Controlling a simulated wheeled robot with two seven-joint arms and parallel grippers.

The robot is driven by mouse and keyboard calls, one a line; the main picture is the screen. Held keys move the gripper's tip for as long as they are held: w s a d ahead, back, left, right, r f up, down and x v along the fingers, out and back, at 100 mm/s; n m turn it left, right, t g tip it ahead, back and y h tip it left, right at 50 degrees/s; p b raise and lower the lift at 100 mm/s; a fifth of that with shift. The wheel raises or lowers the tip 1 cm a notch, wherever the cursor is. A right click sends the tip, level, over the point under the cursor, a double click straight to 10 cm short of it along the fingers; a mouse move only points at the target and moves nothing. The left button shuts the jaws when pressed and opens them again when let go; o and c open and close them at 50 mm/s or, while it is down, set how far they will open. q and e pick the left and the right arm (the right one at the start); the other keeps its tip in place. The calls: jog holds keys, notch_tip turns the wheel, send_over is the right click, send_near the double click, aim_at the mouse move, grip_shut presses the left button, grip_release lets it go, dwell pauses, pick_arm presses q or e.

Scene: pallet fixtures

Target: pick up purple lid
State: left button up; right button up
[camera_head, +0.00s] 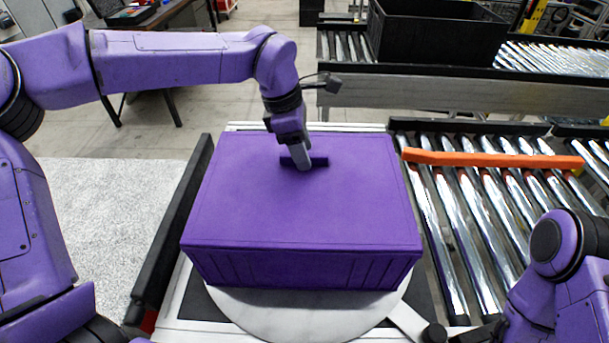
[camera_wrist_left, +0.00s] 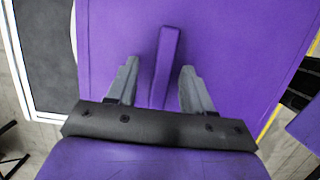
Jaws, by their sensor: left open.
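The purple lid (camera_head: 270,215) lies flat on top of a purple crate (camera_head: 300,270) in the middle of the head view. A dark purple handle bar (camera_head: 318,161) stands on the lid toward its far side. My left gripper (camera_head: 302,164) is over the handle, pointing down. In the left wrist view the handle (camera_wrist_left: 166,60) runs between the two open grey fingers of my left gripper (camera_wrist_left: 155,88), with a gap on each side. The purple lid (camera_wrist_left: 220,45) fills most of that view. My right arm shows at the lower right; its fingers cannot be made out.
The crate stands on a round light plate (camera_head: 300,312). A roller conveyor (camera_head: 470,220) with an orange bar (camera_head: 490,159) across it lies to the right. A black bin (camera_head: 440,35) stands on another conveyor behind. A black rail (camera_head: 172,230) runs along the left.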

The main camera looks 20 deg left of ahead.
pick_arm(q)
jog(key=shift+s+r, duration=0.1)
jog(key=shift+s, duration=0.15)
jog(key=shift+w, duration=0.1)
grip_shut()
